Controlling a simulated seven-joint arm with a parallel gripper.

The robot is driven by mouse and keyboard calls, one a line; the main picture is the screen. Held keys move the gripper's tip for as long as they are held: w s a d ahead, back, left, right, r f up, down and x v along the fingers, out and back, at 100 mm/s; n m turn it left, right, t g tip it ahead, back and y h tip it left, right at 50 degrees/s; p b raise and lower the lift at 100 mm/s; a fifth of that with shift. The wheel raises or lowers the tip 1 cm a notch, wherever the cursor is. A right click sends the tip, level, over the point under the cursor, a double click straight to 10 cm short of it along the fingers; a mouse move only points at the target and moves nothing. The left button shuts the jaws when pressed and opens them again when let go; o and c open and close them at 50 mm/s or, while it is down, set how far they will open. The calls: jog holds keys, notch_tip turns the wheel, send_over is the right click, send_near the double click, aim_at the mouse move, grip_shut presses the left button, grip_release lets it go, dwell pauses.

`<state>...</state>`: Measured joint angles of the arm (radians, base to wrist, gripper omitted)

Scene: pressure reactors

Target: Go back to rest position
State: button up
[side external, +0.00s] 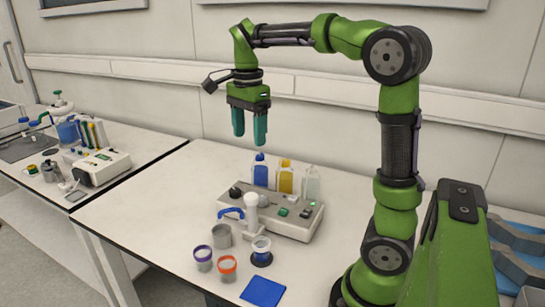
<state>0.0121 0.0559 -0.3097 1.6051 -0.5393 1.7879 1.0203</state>
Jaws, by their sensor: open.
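My gripper (250,126) points down in the side external view, with its two teal fingers apart and nothing between them. It hangs in the air above the white bench (135,203), over and to the left of the bottles. The reactor unit (285,215), a grey-white box with knobs and buttons, stands on the bench below and to the right of my gripper. A white upright part with a blue handle (231,212) is at the front of the unit. My gripper touches nothing.
Bottles with blue (260,171), yellow (286,177) and clear (311,183) contents stand behind the unit. The bench's left part is clear.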

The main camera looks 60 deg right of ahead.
jog(key=s+a+f+n+t+y, duration=0.1)
jog(key=s+a+f+n+t, duration=0.1)
jog(key=s+a+n, duration=0.3)
jog(key=s+a+f+n+t+y, duration=0.1)
jog(key=s+a+f+n+t, duration=0.2)
jog(key=a+n, duration=0.6)
jog(key=s+n+t, duration=0.2)
jog(key=n, duration=0.1)
jog(key=shift+s+n, duration=0.15)
jog(key=shift+n, duration=0.25)
